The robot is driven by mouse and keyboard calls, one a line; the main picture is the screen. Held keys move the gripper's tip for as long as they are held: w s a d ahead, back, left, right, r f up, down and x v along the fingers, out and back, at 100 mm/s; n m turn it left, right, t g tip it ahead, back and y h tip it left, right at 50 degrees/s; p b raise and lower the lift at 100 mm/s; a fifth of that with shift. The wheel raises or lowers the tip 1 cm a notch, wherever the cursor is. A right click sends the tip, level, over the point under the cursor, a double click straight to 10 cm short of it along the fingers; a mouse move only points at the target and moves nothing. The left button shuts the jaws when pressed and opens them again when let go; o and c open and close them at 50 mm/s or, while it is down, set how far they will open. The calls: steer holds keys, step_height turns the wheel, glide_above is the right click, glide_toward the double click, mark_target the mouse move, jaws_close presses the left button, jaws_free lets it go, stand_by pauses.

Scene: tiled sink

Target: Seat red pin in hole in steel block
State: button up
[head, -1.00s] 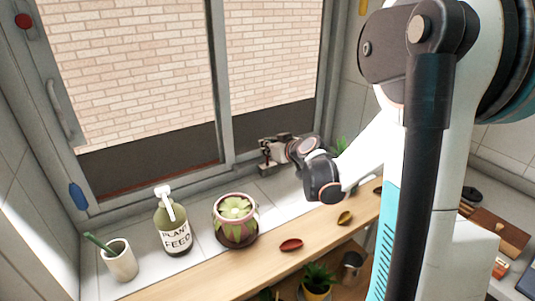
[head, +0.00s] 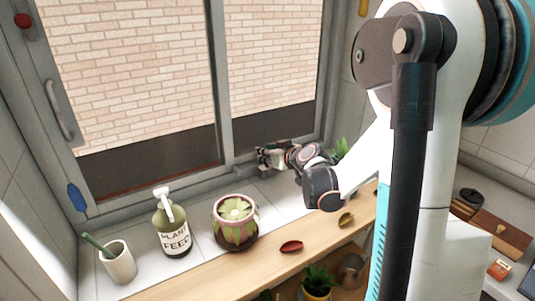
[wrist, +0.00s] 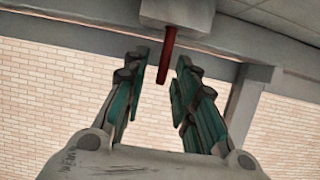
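The red pin (wrist: 166,56) is a slim rod in the wrist view. It sticks out from the grey steel block (wrist: 176,14) at the top of that picture. How deep it sits in the block's hole is hidden. My gripper (wrist: 164,72) is open, with its teal-padded fingers on either side of the pin in the picture. A gap shows between the pin and each finger, and I see no contact. In the head view my gripper (head: 272,157) is by the window's lower frame, and the pin is too small to make out there.
On the sill stand a potted succulent (head: 235,221), a plant feed bottle (head: 172,228) and a white cup (head: 119,263). A red dish (head: 291,246) lies on the wooden ledge (head: 262,262). The window frame (head: 222,85) is close behind my gripper.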

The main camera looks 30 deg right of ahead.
steer(key=p+v, duration=0.2)
steer(key=v, duration=1)
steer(key=shift+p, duration=0.35)
steer(key=shift+r, duration=0.1)
